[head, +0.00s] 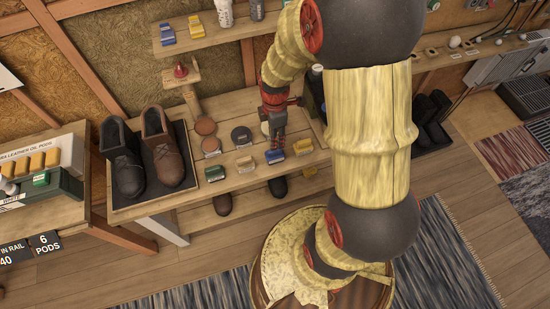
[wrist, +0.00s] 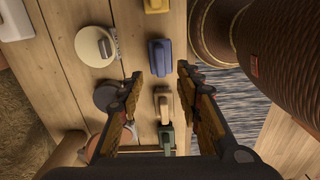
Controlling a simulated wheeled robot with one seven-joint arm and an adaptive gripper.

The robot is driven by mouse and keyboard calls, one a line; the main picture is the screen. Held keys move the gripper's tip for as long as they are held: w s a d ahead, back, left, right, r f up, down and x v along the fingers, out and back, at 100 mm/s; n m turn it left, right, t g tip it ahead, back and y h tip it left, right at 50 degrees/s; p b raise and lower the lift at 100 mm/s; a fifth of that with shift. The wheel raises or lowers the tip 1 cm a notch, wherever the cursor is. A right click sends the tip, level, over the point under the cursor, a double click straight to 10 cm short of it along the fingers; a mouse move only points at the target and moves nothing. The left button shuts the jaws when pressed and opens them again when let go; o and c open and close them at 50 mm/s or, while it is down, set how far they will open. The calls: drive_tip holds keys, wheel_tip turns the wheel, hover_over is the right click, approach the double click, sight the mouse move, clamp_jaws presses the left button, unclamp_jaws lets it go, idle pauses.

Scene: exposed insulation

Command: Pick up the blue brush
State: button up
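The blue brush (head: 275,156) lies on the wooden shelf, in a row between a yellow brush (head: 303,146) and a tan brush (head: 245,164). In the wrist view the blue brush (wrist: 160,57) shows just beyond my fingertips, near the line between them. My gripper (head: 278,138) points down over the shelf close to the blue brush. In the wrist view my gripper (wrist: 161,72) is open, its two fingers apart with nothing held. The tan brush (wrist: 163,103) shows below, between the fingers. I cannot tell the height of the fingertips above the brush.
A green brush (head: 215,173) ends the row at left. Round tins, one brown (head: 205,126) and one black (head: 241,135), lie behind the row, with a cream one (wrist: 95,46). Shoes sit on the lower shelf.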

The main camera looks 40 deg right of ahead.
sight(275, 155)
wheel_tip(275, 155, down, 3)
drive_tip(key=shift+s+d+f+b, duration=0.1)
drive_tip(key=shift+f+b, duration=0.05)
drive_tip(key=shift+b, duration=0.3)
wheel_tip(275, 155, down, 6)
drive_tip(key=b, duration=0.2)
drive_tip(key=shift+b, duration=0.4)
drive_tip(key=shift+r, duration=0.25)
drive_tip(key=shift+c, duration=1.2)
clamp_jaws()
